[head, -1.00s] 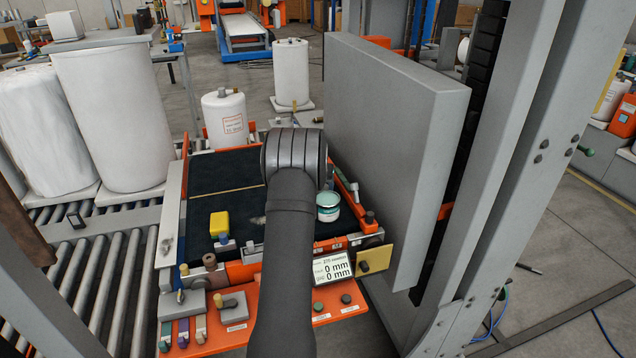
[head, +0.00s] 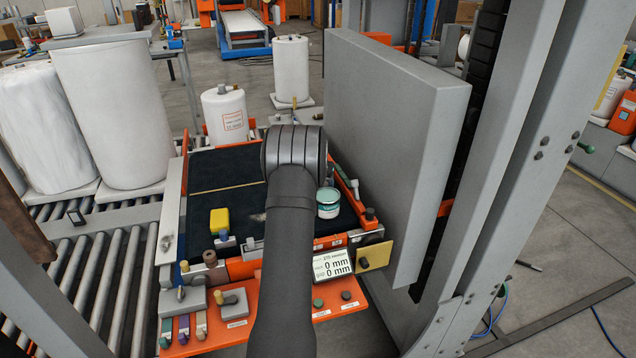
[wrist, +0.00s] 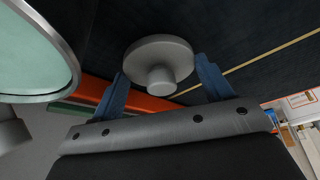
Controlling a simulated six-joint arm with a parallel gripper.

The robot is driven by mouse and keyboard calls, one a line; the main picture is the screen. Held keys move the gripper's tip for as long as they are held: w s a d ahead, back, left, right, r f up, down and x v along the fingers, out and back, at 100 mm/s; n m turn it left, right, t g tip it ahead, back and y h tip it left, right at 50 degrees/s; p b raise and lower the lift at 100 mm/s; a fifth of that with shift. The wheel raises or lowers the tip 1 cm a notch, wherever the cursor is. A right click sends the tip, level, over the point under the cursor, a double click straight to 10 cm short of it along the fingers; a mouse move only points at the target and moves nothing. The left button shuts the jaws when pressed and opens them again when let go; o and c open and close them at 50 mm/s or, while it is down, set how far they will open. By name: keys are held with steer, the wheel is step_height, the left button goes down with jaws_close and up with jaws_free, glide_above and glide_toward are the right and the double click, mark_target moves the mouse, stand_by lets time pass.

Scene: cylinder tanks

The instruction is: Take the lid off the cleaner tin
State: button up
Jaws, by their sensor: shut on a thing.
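The cleaner tin (head: 328,211) stands on the dark mat, right of my arm in the head view. It has a pale body with a green label. In the wrist view, a round teal face inside a metal rim (wrist: 30,48) fills the upper left; it looks like the tin's open top. My gripper (wrist: 160,82) has its two blue fingers at either side of a grey round lid (wrist: 140,58) with a short knob facing the camera. My arm hides the gripper in the head view.
A yellow block (head: 219,221) sits on the mat left of my arm. An orange rail and a tall grey panel (head: 400,150) border the right side. A display (head: 332,265) stands at the front. The mat's left back part (head: 225,175) is clear.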

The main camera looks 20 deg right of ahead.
steer(key=shift+f, duration=0.4)
steer(key=o, duration=0.8)
steer(key=shift+r, duration=3)
steer(key=shift+o, duration=1.4)
steer(key=v, duration=1.7)
steer(key=shift+r, duration=0.2)
